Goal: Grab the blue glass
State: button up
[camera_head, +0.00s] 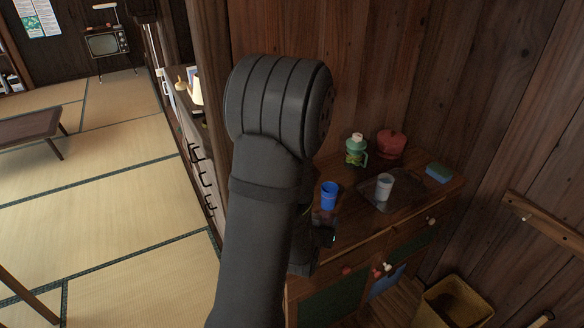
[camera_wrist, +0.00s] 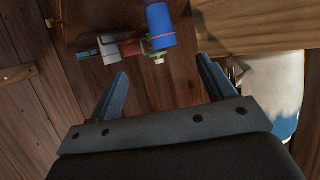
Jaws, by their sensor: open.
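The blue glass (camera_head: 329,195) stands upright on top of a wooden cabinet (camera_head: 350,225), near its left end, in the head view. In the wrist view a blue cylinder, which looks like the same glass (camera_wrist: 160,25), is at the top centre, beyond the fingertips. My gripper (camera_wrist: 163,66) is open, with its two fingers apart and nothing between them. The glass appears ahead of the gap and is not touched by either finger. In the head view my arm hides most of the gripper, and the fingertips cannot be made out.
A pale cup (camera_head: 384,187) stands on a dark tray (camera_head: 365,190) right of the glass. Behind are a green flask (camera_head: 356,151) and a red pot (camera_head: 391,143). A blue-green box (camera_head: 438,173) lies at the right. The wooden wall closes off the back; a yellow bin (camera_head: 455,302) stands below.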

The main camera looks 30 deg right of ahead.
jog(key=w+d+m+g+y, duration=0.1)
jog(key=w+d+g+y, duration=0.2)
jog(key=w+d, duration=0.4)
jog(key=m+g+y, duration=0.2)
jog(key=m+g, duration=0.1)
jog(key=g, duration=0.1)
send_near(329, 195)
jog(key=shift+g+y, duration=0.3)
jog(key=w+d+f, duration=0.1)
jog(key=f, duration=0.1)
jog(key=w+d+f, duration=0.1)
jog(key=f, duration=0.1)
jog(key=w+d+f, duration=0.1)
jog(key=w+f, duration=0.1)
jog(key=f, duration=0.1)
jog(key=shift+d, duration=0.1)
jog(key=shift+s+d+x, duration=0.15)
jog(key=shift+x, duration=1.2)
jog(key=shift+s+d+x, duration=0.15)
jog(key=shift+d+x, duration=0.05)
jog(key=shift+x, duration=1.1)
jog(key=c, duration=1.1)
